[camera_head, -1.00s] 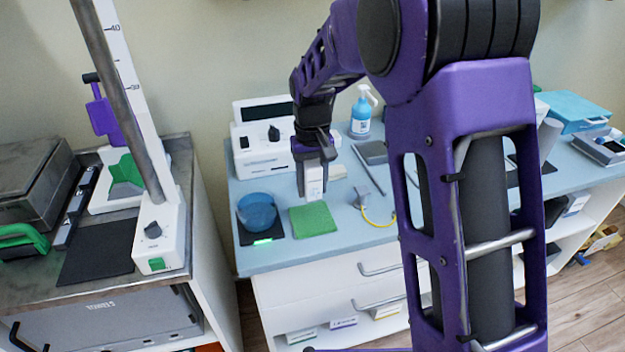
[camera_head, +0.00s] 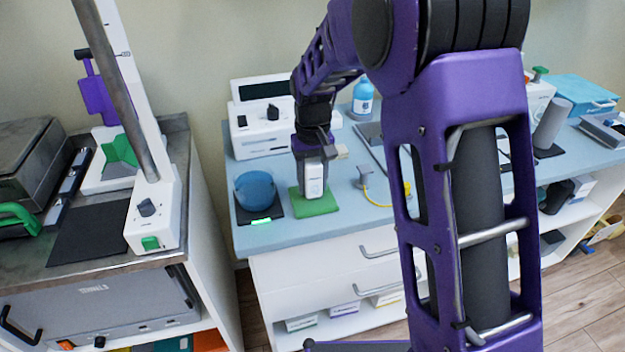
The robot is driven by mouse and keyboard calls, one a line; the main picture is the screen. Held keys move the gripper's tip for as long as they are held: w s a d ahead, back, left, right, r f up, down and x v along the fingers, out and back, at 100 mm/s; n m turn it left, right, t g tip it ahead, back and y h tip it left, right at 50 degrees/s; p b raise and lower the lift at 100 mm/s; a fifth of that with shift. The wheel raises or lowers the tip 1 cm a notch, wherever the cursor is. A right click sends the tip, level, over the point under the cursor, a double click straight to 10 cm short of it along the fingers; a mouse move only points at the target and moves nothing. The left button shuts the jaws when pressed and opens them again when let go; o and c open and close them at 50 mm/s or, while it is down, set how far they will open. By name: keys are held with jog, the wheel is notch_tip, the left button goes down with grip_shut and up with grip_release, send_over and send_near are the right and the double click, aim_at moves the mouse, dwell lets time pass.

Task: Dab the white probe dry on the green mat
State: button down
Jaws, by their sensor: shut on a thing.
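The probe is upright, directly over the green mat (camera_head: 322,208). Its lower end appears to be at the mat, but I cannot tell whether it touches or hovers just above. The mat lies flat on the counter, and its back part is hidden behind the probe and gripper.
A blue bowl (camera_head: 255,189) stands on a dark pad with a lit green display just left of the mat. A white device (camera_head: 258,128) and a blue bottle (camera_head: 363,97) stand behind. A yellow cable (camera_head: 374,199) lies to the right. My arm covers the counter's middle.

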aim_at(312, 162)
jog(key=shift+f, duration=0.55)
dwell(1.7)
jog(key=shift+r+p, duration=2.55)
jog(key=shift+r, duration=1)
